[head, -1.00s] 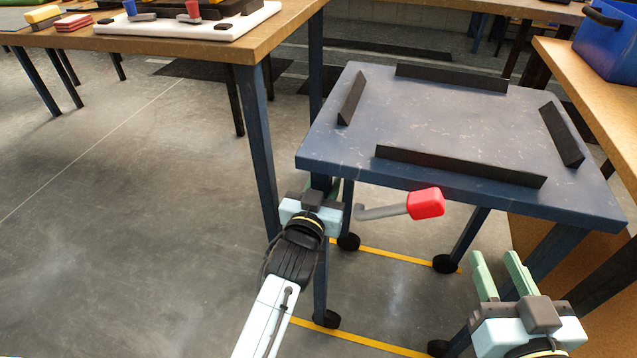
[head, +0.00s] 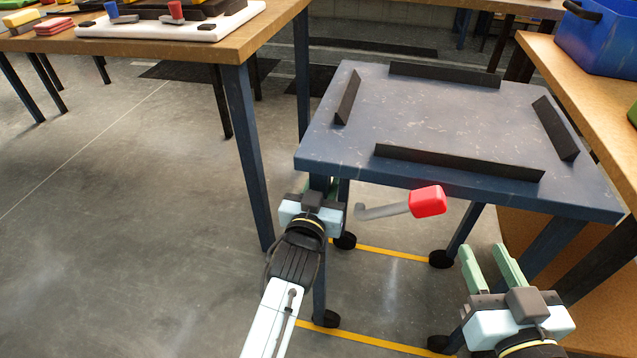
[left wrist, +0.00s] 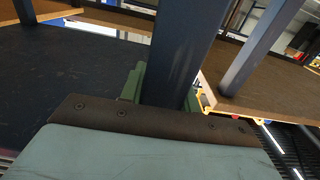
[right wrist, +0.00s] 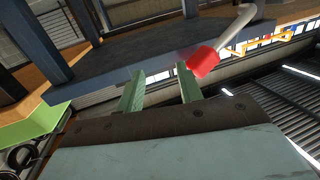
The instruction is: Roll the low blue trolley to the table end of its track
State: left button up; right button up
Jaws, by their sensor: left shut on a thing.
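The low blue trolley (head: 430,115) stands on black wheels, with four black rails on its top. A grey lever with a red grip (head: 428,201) sticks out below its near edge. My left gripper (head: 320,188) is shut on the trolley's near left leg; the left wrist view shows that leg (left wrist: 182,55) between the green fingers. My right gripper (head: 492,262) is open and empty, below the trolley's near right side. Yellow track lines (head: 365,338) run left to right on the floor under the trolley.
A wooden table (head: 240,45) with a white board on it stands to the left, its blue leg (head: 245,150) close to the trolley. A wooden bench (head: 590,95) with a blue crate (head: 598,40) stands at the right. The floor at left front is clear.

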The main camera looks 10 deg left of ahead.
pick_arm(q)
jog(key=shift+f, duration=0.1)
jog(key=o, duration=1.1)
jog(key=shift+c, duration=0.2)
